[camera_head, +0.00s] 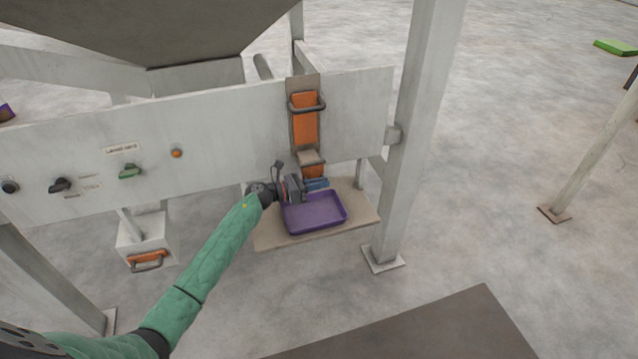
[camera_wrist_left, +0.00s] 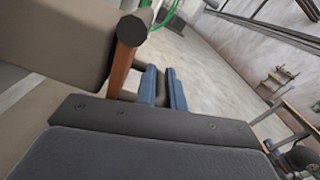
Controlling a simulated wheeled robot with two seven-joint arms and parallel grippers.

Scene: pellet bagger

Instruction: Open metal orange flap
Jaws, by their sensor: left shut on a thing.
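An orange metal panel (camera_head: 305,128) with a dark handle (camera_head: 307,106) is on the upright chute of the grey machine. Below it, under a beige block (camera_head: 311,157), a smaller orange flap (camera_head: 314,172) shows. My left gripper (camera_head: 316,184) is at this lower flap, above a purple tray (camera_head: 314,213). In the left wrist view the blue fingertips (camera_wrist_left: 163,88) are closed on a dark piece, seemingly the flap's handle. An orange strip (camera_wrist_left: 120,68) beside them ends in a dark round bar. The grip is partly hidden. My right gripper is not in view.
The purple tray sits on a beige shelf (camera_head: 268,240). A grey post (camera_head: 410,150) stands right of the chute. The panel at left carries knobs and a green switch (camera_head: 130,171). Open floor lies right.

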